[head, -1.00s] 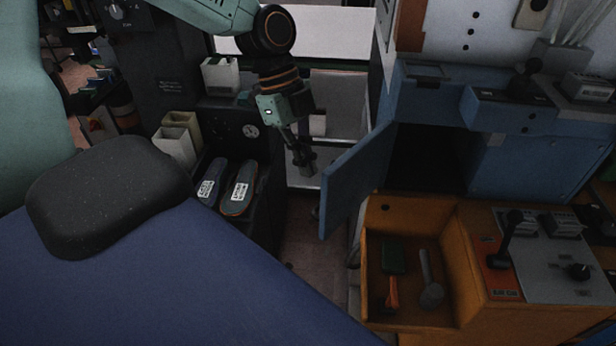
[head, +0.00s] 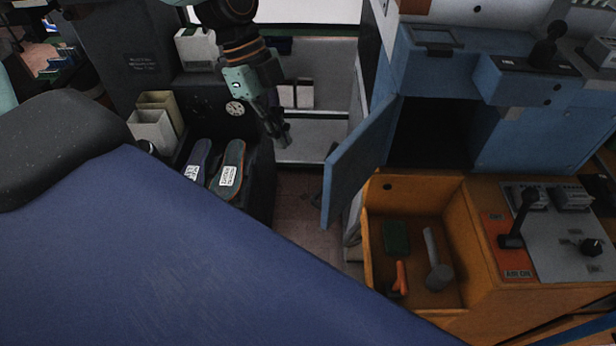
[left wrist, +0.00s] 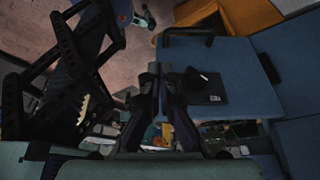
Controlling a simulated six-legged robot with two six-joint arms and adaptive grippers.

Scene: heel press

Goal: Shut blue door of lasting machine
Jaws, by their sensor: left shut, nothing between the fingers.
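The blue door (head: 352,165) of the blue machine (head: 515,135) stands open in the head view, swung out to the left of a dark opening (head: 432,130). My left gripper (head: 283,138) is shut and empty, pointing down, to the left of the door with a visible gap in the picture. In the left wrist view my left gripper's closed fingers (left wrist: 168,90) point at a blue panel (left wrist: 225,65) with a black handle (left wrist: 190,36), which looks like the door. Whether they touch it cannot be told. My right gripper is not in view.
An orange-brown bench (head: 500,285) with a tool tray (head: 375,235) and a lever panel stands below the door. A black rack (head: 262,185) with shoe soles stands at the left. Bare floor (head: 305,215) lies between the rack and the door.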

